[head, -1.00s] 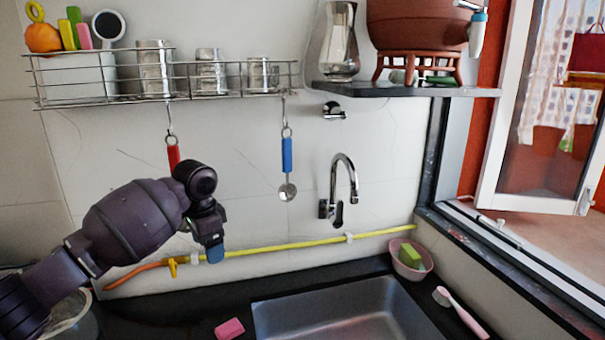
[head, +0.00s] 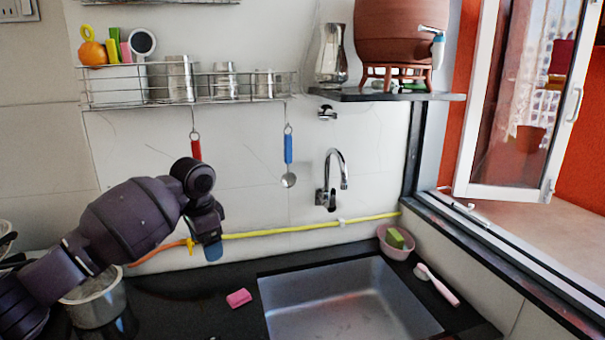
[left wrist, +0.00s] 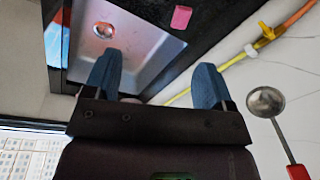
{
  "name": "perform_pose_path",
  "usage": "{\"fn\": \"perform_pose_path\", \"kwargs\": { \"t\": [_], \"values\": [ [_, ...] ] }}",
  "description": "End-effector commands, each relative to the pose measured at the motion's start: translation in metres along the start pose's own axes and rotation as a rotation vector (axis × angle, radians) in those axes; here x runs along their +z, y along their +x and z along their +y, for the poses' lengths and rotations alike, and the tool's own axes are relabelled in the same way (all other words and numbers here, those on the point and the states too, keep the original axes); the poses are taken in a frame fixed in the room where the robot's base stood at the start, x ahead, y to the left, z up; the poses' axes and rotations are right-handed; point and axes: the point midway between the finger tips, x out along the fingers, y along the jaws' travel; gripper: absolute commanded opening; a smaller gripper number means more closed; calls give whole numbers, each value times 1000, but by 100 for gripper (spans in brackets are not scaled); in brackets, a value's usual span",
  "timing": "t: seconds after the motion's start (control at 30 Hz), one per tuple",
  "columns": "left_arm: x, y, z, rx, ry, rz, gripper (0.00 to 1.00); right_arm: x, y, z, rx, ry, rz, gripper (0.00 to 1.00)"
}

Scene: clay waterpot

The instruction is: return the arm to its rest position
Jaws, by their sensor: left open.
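My left arm comes in from the left in the head view. Its gripper (head: 212,250) hangs in front of the tiled wall, above the dark counter and left of the sink. In the left wrist view the two blue fingertips (left wrist: 156,82) are spread apart with nothing between them. The clay waterpot (head: 400,32) stands on its stand on the black shelf at the upper right, well away from the gripper. My right gripper does not show.
A sink (head: 345,300) is set in the dark counter, with a pink sponge (head: 239,298) to its left. A metal pot (head: 98,302) stands below my arm. A ladle (head: 289,172) hangs from the wire rack (head: 210,88). A tap (head: 328,185) and an open window (head: 515,100) are at the right.

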Motion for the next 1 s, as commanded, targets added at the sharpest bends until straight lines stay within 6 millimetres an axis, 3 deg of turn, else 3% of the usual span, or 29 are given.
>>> {"fn": "perform_pose_path", "kwargs": {
  "t": [0.03,0.27,0.47,0.7,1.0],
  "values": [
    [0,0,0,0,0,0,77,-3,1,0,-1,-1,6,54],
    [11,48,35,21,7,13,77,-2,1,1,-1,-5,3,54],
    [26,89,73,38,-2,39,77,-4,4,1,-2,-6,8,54],
    [58,141,135,63,-57,97,77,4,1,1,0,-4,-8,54],
    [112,176,204,72,-203,173,77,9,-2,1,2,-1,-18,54]
  ]
}}
